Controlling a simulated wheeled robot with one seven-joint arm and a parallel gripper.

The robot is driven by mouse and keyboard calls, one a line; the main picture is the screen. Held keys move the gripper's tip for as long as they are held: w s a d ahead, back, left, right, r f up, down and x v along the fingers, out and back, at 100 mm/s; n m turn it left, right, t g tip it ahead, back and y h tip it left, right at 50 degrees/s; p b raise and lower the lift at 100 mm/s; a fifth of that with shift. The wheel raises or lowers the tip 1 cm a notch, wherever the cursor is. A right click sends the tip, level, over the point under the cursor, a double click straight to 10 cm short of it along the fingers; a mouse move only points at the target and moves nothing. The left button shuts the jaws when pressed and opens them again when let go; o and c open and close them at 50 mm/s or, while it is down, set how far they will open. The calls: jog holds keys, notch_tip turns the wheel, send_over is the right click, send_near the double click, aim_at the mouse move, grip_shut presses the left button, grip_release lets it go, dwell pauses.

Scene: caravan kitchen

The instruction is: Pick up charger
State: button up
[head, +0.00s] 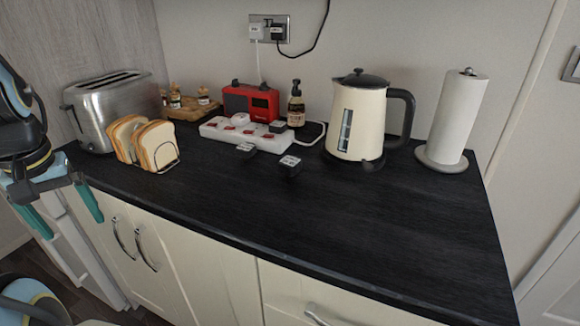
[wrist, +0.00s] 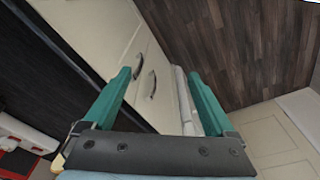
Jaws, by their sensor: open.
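A small black charger block (head: 290,166) with a pale top lies on the dark worktop, in front of the power strip. A similar black block (head: 246,149) lies behind it to the left, close to the strip. Another dark block (head: 277,127) sits at the strip's right end. I cannot tell which one is meant. My gripper (head: 62,213), with teal fingers, is at the far left, beside the worktop's front left edge and far from the blocks. In the wrist view my gripper (wrist: 159,78) is open and empty, over cabinet fronts and floor.
A white power strip (head: 228,134), red radio (head: 250,101) and dark bottle (head: 296,104) stand at the back. A toaster (head: 108,108) and toast rack (head: 147,145) are left; a kettle (head: 356,118) and paper roll (head: 457,115) right. The worktop's front (head: 340,220) is clear.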

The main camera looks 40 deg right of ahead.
jog(key=shift+o, duration=0.8)
jog(key=w+d+r+m, duration=0.2)
jog(key=w+d+m, duration=0.2)
jog(key=d+m, duration=0.4)
jog(key=d, duration=0.3)
jog(key=shift+w+d+r+m+p, duration=0.15)
jog(key=shift+w+d+m+p, duration=0.15)
jog(key=shift+w+m, duration=0.1)
jog(key=m+p, duration=0.1)
jog(key=m, duration=2.1)
send_near(290, 161)
jog(key=shift+s+d+f+y, duration=0.2)
jog(key=shift+s+d+y, duration=0.1)
jog(key=shift+y, duration=0.1)
jog(key=f, duration=0.1)
jog(key=f+p, duration=0.1)
jog(key=f, duration=0.1)
jog(key=shift+w+a+f, duration=0.1)
jog(key=shift+w+f, duration=0.2)
jog(key=shift+w, duration=0.05)
jog(key=shift+w+f+p, duration=0.2)
jog(key=shift+f+p, duration=0.25)
jog(key=shift+f, duration=0.55)
jog(key=shift+w+f+p, duration=0.25)
jog(key=shift+f+p, duration=0.2)
jog(key=shift+f, duration=0.6)
jog(key=shift+w+f+p, duration=0.2)
jog(key=shift+f+p, duration=0.25)
jog(key=shift+f, duration=0.55)
